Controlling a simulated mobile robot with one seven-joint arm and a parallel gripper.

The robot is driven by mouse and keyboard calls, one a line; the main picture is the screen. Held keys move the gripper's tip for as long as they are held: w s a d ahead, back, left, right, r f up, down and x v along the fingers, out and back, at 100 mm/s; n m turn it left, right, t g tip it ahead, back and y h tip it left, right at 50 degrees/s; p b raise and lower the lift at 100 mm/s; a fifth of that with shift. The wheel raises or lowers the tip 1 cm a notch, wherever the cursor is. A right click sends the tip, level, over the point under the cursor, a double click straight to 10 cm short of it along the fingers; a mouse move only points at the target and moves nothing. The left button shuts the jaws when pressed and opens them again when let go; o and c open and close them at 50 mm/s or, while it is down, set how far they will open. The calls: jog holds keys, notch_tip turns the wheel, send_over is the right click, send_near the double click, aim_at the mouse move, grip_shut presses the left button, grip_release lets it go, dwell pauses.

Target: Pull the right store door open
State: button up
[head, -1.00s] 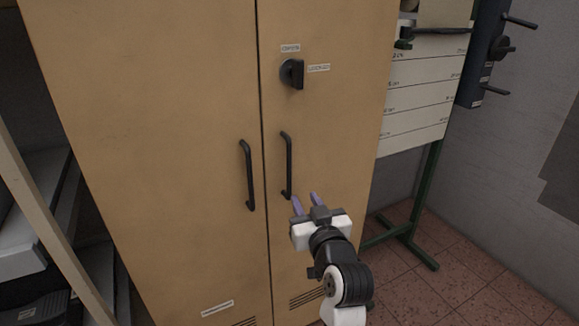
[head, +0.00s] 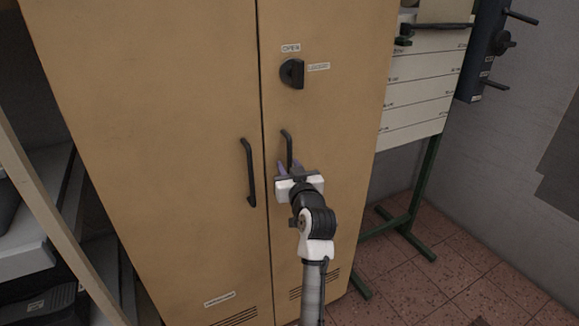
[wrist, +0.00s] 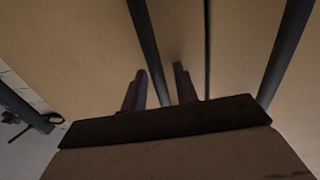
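The right store door (head: 335,110) is tan and sits flush with the left door, only a thin dark seam between them. Its black bar handle (head: 287,145) stands upright, the lower end hidden behind my gripper (head: 289,168). My gripper is open at the lower part of this handle. In the wrist view the right handle (wrist: 148,40) runs between the two purple-grey fingers (wrist: 160,85), with a finger on either side. I cannot tell whether either finger touches it. A black knob (head: 292,73) sits higher on the right door, beside an OPEN label and a second label.
The left door (head: 160,110) has its own black handle (head: 249,173), close left of the seam. A green-legged stand (head: 425,190) with a white panel is right of the cabinet. Shelving (head: 45,220) stands at the left.

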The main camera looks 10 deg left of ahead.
grip_shut()
dwell(0.3)
